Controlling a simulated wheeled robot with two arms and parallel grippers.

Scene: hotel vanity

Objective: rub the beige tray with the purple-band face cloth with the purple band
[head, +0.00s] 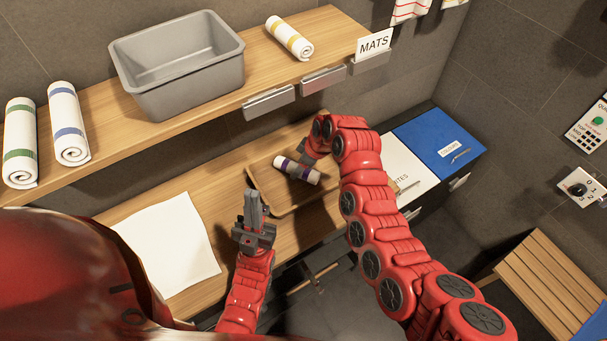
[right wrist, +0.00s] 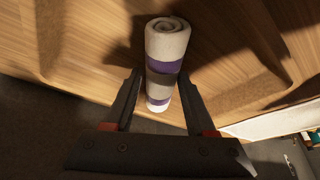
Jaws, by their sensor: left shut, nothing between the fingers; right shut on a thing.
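In the right wrist view the roll (right wrist: 167,45) stands between the two fingers (right wrist: 159,88), above the tray floor (right wrist: 235,75). I cannot tell whether cloth and tray touch. My left gripper (head: 252,206) is shut and empty, just left of the tray's front corner.
A white cloth (head: 170,243) lies flat on the counter at left. White and blue panels (head: 438,140) are right of the tray. The shelf above holds a grey bin (head: 180,75), green-band (head: 20,143) and blue-band rolls (head: 68,125), and a yellow-band roll (head: 290,38).

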